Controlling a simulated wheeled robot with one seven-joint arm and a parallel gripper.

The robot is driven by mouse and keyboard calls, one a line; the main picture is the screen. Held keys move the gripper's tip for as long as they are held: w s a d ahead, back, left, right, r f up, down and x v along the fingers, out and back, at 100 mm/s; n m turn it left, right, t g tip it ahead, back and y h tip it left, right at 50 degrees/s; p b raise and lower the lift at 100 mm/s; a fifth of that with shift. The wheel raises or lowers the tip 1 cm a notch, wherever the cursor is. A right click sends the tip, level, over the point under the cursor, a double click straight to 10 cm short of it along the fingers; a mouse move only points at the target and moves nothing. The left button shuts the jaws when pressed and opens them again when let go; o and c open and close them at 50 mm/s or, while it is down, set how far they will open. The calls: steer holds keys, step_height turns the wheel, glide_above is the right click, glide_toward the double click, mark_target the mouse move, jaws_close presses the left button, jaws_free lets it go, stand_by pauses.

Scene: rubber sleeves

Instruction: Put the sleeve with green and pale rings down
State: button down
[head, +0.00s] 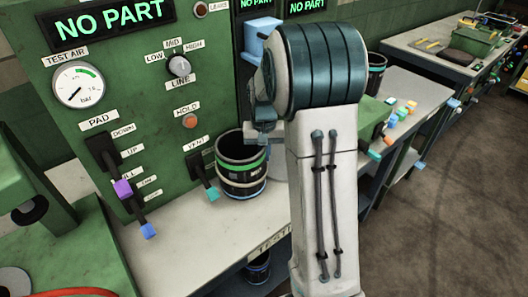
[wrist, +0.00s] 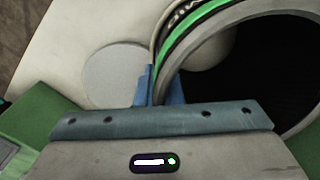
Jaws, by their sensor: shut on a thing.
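The black sleeve with green and pale rings (head: 240,180) is upright over the bench top in front of the green test panel, its open end up. My gripper (head: 264,130) is at the sleeve's right side and shut on its wall. In the wrist view the blue fingers (wrist: 158,92) meet the wall of the sleeve (wrist: 196,22), whose dark opening faces up at the right. My arm hides part of the area to the right of the sleeve. I cannot tell whether the sleeve's bottom touches the bench.
A pale round disc (wrist: 113,75) lies beside the sleeve. The green panel (head: 100,60) has levers close on the sleeve's left, including a teal-tipped one (head: 211,193). Another dark sleeve (head: 376,74) stands behind my arm. The bench front (head: 190,240) is clear.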

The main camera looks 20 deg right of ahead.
steer(key=shift+f, duration=0.1)
steer(key=c, duration=1.6)
jaws_free()
steer(key=shift+o, duration=0.2)
